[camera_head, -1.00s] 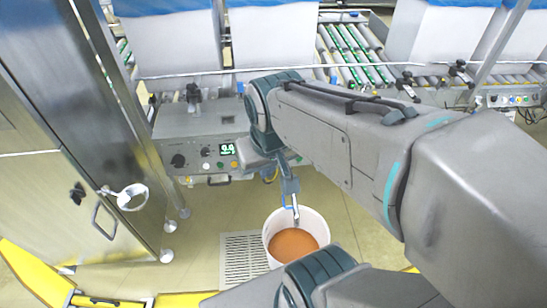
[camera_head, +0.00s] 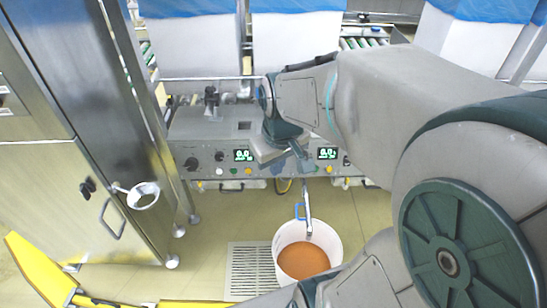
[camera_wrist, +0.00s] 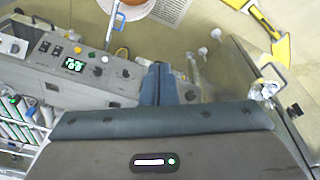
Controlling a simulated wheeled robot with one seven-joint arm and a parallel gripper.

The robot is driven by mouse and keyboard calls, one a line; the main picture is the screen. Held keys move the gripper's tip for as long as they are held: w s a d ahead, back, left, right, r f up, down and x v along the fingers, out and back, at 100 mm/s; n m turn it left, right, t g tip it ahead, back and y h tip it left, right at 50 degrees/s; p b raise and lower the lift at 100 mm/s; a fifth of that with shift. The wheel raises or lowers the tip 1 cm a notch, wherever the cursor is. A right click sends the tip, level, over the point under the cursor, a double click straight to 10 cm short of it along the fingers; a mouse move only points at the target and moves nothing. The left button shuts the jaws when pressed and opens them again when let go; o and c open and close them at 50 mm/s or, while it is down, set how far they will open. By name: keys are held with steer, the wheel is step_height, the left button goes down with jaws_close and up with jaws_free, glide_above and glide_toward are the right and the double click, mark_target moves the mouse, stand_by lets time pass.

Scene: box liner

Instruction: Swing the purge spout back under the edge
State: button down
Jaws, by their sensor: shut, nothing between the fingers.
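The purge spout (camera_head: 307,200) is a thin metal tube with a blue handle (camera_head: 299,211). It sticks out from under the front edge of the grey control unit (camera_head: 205,125), with its end over a white bucket (camera_head: 334,243) of orange-brown liquid. My gripper (camera_head: 297,150) is shut and empty, in front of the control panel and above the spout, apart from the handle. Its closed fingers (camera_wrist: 158,68) show in the wrist view. My gripper hides part of the panel.
A steel cabinet (camera_head: 60,190) with a handwheel stands at left. A floor grate (camera_head: 249,270) lies left of the bucket. Yellow barriers (camera_head: 35,270) run along the front. Roller conveyors and tall white boxes (camera_head: 200,48) with blue liners stand behind the control unit.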

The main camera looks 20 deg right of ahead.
steer(key=w+d+f+n+g+y+b, duration=0.1)
steer(key=w+d+f+n+b, duration=0.2)
steer(key=w+f+b, duration=0.45)
steer(key=w+d+f+n+b, duration=0.2)
steer(key=w+f+n+b, duration=0.15)
steer(key=f, duration=0.75)
steer(key=n+y+b, duration=0.3)
steer(key=n+b, duration=0.3)
steer(key=b, duration=0.4)
glide_above(302, 204)
steer(key=s+a, duration=0.2)
steer(key=a, duration=0.3)
step_height(302, 204, down, 21)
step_height(302, 204, down, 10)
steer(key=b, duration=0.4)
steer(key=shift+d, duration=0.35)
steer(key=shift+d, duration=0.1)
